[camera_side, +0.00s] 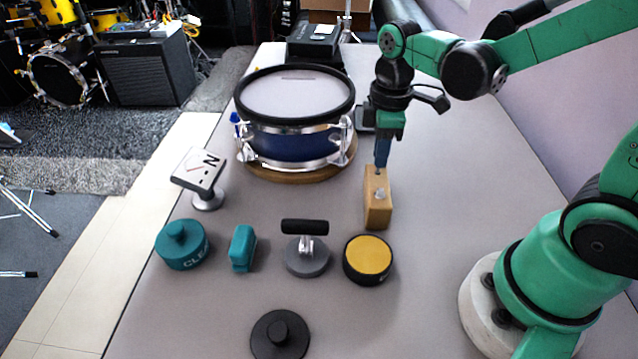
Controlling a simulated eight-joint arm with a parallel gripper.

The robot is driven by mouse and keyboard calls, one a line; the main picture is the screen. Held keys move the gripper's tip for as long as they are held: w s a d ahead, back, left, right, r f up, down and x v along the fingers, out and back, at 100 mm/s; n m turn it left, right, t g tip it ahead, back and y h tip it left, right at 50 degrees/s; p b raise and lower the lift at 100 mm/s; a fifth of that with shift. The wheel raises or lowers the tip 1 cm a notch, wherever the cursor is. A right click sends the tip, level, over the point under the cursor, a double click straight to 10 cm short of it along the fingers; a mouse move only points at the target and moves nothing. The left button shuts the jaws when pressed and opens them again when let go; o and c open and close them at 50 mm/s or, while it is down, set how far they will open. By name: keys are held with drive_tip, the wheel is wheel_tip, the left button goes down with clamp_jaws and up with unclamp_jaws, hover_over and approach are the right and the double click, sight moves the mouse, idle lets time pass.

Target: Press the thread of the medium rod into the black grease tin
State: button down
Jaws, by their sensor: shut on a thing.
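The black grease tin (368,260) stands open at the front middle, with a flat yellow surface inside its black rim. A wooden block (377,205) stands behind it, with a small silvery rod end (380,193) showing on top. My gripper (379,168) is shut at the back end of the block, pointing down. The thing between its fingers is mostly hidden, so I cannot tell which rod it is or whether it is still in the block. The gripper is behind the tin and apart from it.
A blue drum (290,145) stands behind and left. Left of the tin are a grey disc with a black handle (305,255), a teal block (243,248), a teal round lidded tin (183,246) and a tilted white plate (199,172). A black knobbed disc (280,335) lies in front.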

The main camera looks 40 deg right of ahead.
drive_tip(key=shift+r, duration=2.35)
drive_tip(key=s+a+r, duration=0.2)
drive_tip(key=s+a, duration=0.6)
drive_tip(key=a, duration=0.3)
drive_tip(key=shift+s+f, duration=0.2)
drive_tip(key=shift+f, duration=2.4)
drive_tip(key=shift+f, duration=0.55)
drive_tip(key=shift+r, duration=0.1)
